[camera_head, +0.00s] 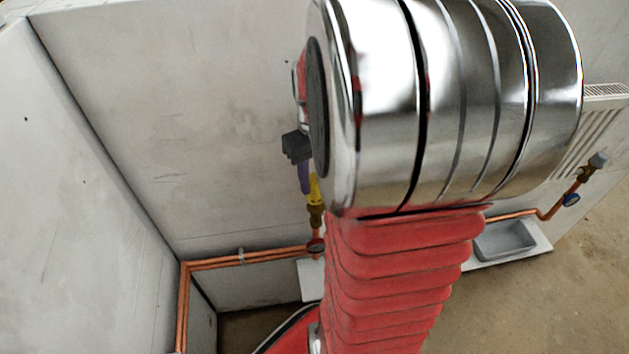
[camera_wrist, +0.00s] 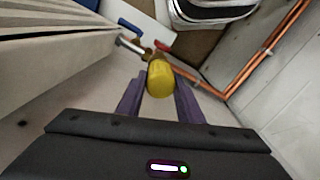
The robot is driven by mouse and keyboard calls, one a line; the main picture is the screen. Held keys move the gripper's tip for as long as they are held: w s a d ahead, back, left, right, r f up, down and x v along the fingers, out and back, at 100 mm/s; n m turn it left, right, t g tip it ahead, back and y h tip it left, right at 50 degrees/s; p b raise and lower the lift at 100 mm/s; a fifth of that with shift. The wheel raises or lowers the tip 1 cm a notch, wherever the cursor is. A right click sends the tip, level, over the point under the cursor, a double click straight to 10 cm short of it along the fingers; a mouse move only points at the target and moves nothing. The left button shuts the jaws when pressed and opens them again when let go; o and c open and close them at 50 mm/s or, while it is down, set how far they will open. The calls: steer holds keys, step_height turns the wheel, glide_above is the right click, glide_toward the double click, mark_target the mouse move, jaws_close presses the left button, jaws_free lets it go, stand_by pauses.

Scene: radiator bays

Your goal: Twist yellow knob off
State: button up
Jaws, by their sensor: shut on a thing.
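The yellow knob (camera_wrist: 160,78) sits between the two purple fingers of my gripper (camera_wrist: 158,94) in the wrist view. My gripper is shut on it. In the head view the yellow knob (camera_head: 314,188) shows as a narrow strip beside a purple finger of my gripper (camera_head: 306,180). A brass valve (camera_head: 316,215) is directly below the knob, on a copper pipe. In the wrist view the brass fitting (camera_wrist: 148,54) shows just beyond the knob. Whether the knob is still joined to the valve is hard to tell. My arm hides much of the area right of it.
A grey tray (camera_head: 506,238) stands on a white board. Another radiator (camera_wrist: 55,65) fills the wrist view's left.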

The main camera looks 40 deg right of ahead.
steer(key=shift+r, duration=1.4)
